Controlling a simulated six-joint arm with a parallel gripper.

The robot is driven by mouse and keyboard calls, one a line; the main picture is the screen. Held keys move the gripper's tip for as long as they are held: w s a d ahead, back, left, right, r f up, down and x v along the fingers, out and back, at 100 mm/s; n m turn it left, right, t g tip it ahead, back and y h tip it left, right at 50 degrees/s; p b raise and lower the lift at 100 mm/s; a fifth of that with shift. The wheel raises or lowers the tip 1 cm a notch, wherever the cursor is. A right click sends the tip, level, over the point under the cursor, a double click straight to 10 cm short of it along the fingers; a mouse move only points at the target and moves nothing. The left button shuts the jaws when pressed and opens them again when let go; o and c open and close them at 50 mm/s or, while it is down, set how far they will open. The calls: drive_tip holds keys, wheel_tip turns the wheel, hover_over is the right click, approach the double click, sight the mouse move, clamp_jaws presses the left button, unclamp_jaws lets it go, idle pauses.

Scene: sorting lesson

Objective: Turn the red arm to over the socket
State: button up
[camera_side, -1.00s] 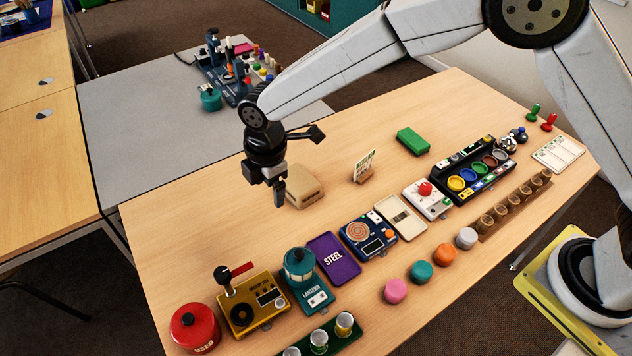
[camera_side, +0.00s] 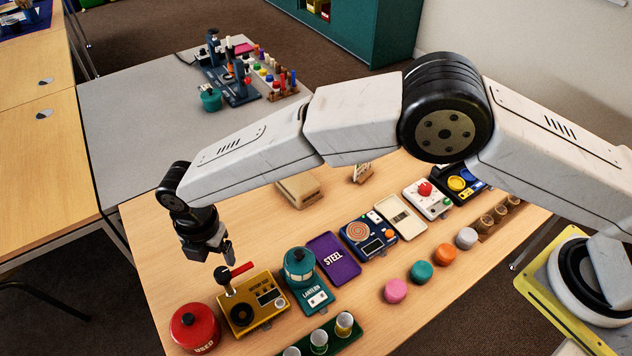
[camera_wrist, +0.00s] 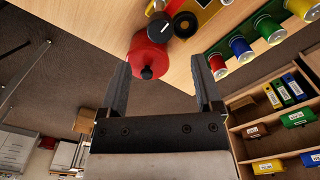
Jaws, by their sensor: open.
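The red arm (camera_side: 242,269) is a short bar on a black post at the back of a yellow device (camera_side: 261,322). In the side view it points right and slightly up. The device's top has a dark round part (camera_side: 243,315) and a panel with small fittings; I cannot tell which is the socket. My gripper (camera_side: 229,252) is open and empty, just above and behind the red arm, its fingers pointing down and right. In the wrist view, my open fingers (camera_wrist: 162,64) stand on either side of the red pot's lower part; the yellow device (camera_wrist: 203,12) is cut off at the top edge.
A red pot (camera_side: 195,328) marked USED stands left of the device. A teal lantern unit (camera_side: 302,268) stands close on its right, then a purple STEEL plate (camera_side: 334,258). A green rack with cups (camera_side: 331,338) lies in front. The wood behind the device is clear.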

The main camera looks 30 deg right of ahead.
sight(221, 272)
drive_tip(key=shift+f, duration=3.6)
clamp_jaws()
